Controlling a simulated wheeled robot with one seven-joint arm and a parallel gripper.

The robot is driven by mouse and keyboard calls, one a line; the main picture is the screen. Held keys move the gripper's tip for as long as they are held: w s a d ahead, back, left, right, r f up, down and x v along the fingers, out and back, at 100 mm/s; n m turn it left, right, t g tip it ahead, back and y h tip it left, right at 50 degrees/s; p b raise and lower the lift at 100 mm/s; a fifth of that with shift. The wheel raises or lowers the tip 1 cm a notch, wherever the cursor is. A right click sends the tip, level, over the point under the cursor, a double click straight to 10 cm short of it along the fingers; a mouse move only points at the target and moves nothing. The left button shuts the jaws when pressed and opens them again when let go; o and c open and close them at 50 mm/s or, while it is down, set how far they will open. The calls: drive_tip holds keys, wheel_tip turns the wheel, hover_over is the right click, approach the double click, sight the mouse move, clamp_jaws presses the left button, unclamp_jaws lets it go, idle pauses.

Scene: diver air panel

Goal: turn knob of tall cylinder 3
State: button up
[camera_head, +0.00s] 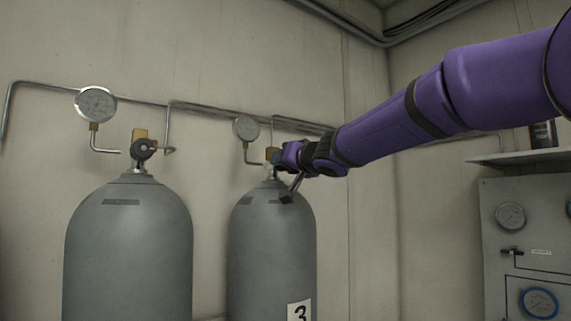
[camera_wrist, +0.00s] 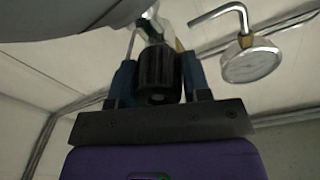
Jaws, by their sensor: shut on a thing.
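Tall cylinder 3 (camera_head: 270,245) is a grey tank with a white "3" label, right of centre in the head view. Its valve at the top is mostly hidden there by my gripper (camera_head: 279,163). In the wrist view my gripper (camera_wrist: 158,85) has its two blue fingers on either side of the black ribbed knob (camera_wrist: 158,75), shut on it. The cylinder's grey shoulder (camera_wrist: 75,18) shows at the upper left of the wrist view.
Another grey cylinder (camera_head: 128,250) with a black knob (camera_head: 144,149) stands to the left. Pressure gauges (camera_head: 96,104) and thin pipes run along the wall behind. A gauge (camera_wrist: 250,62) is close beside my gripper. A grey panel (camera_head: 525,240) and a shelf (camera_head: 525,156) are at the right.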

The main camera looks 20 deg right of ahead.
drive_tip(key=n, duration=0.7)
drive_tip(key=shift+f+n, duration=0.1)
drive_tip(key=shift+n, duration=0.2)
drive_tip(key=n, duration=0.4)
drive_tip(key=shift+y, duration=0.3)
drive_tip(key=n, duration=0.4)
drive_tip(key=shift+n+y, duration=0.3)
drive_tip(key=n, duration=0.6)
drive_tip(key=shift+f+n, duration=0.1)
drive_tip(key=shift+n, duration=0.3)
drive_tip(key=n, duration=0.5)
drive_tip(key=shift+n+g+y, duration=0.3)
drive_tip(key=shift+f, duration=0.1)
drive_tip(key=o, duration=0.9)
drive_tip(key=shift+o, duration=0.2)
